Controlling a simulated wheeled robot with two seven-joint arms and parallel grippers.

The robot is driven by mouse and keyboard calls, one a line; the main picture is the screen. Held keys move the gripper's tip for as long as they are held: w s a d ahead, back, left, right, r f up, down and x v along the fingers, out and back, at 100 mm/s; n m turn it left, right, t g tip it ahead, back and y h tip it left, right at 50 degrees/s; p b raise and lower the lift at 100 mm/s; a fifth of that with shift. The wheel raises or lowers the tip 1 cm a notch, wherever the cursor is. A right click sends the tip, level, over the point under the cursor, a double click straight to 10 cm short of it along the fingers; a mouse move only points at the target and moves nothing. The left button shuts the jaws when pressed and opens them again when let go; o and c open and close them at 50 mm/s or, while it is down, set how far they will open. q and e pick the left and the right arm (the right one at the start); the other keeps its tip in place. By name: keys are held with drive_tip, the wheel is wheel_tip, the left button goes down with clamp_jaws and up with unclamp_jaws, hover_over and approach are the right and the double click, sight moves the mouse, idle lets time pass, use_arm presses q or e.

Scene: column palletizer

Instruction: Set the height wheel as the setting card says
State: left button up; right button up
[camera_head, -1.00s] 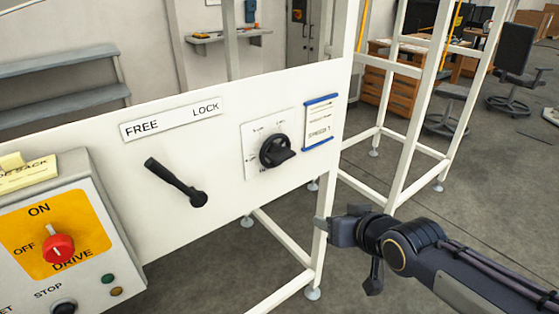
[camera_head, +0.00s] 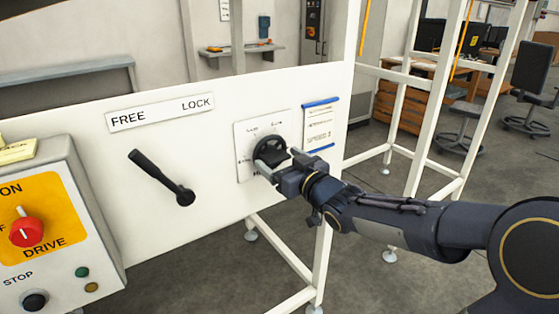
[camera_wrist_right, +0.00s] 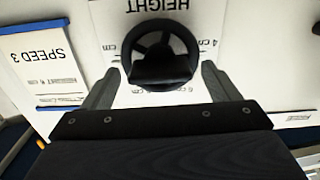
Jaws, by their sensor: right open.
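The black height wheel (camera_head: 269,150) sits on a white dial plate (camera_head: 243,166) on the machine's panel. My right gripper (camera_head: 276,159) is at the wheel, its jaws apart on either side of it. In the right wrist view the wheel (camera_wrist_right: 160,50) shows between the two open fingers (camera_wrist_right: 161,78); contact cannot be told. Its plate reads HEIGHT, with cm marks around the wheel. The setting card (camera_head: 320,124), with blue bars, hangs right of the wheel. In the right wrist view the card (camera_wrist_right: 42,62) reads SPEED 3; its height line is too blurred to read surely. My left gripper is out of view.
A black lever (camera_head: 162,178) left of the wheel points toward FREE on the FREE/LOCK label (camera_head: 160,110). A control box (camera_head: 60,235) with a red drive knob (camera_head: 25,232) juts out at lower left. White frame posts (camera_head: 338,190) stand right of the panel.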

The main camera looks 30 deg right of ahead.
drive_tip(key=shift+w, duration=0.4)
drive_tip(key=c, duration=1)
drive_tip(key=shift+a+f+n+b, duration=0.1)
drive_tip(key=shift+f+n+b, duration=0.1)
drive_tip(key=shift+n+b, duration=1)
drive_tip(key=n+b, duration=0.2)
drive_tip(key=shift+b, duration=0.3)
drive_tip(key=n+b, duration=0.2)
drive_tip(key=n, duration=0.1)
drive_tip(key=shift+n, duration=0.4)
drive_tip(key=shift+r+n+b, duration=0.1)
drive_tip(key=shift+n+b, duration=0.75)
drive_tip(key=shift+n, duration=0.75)
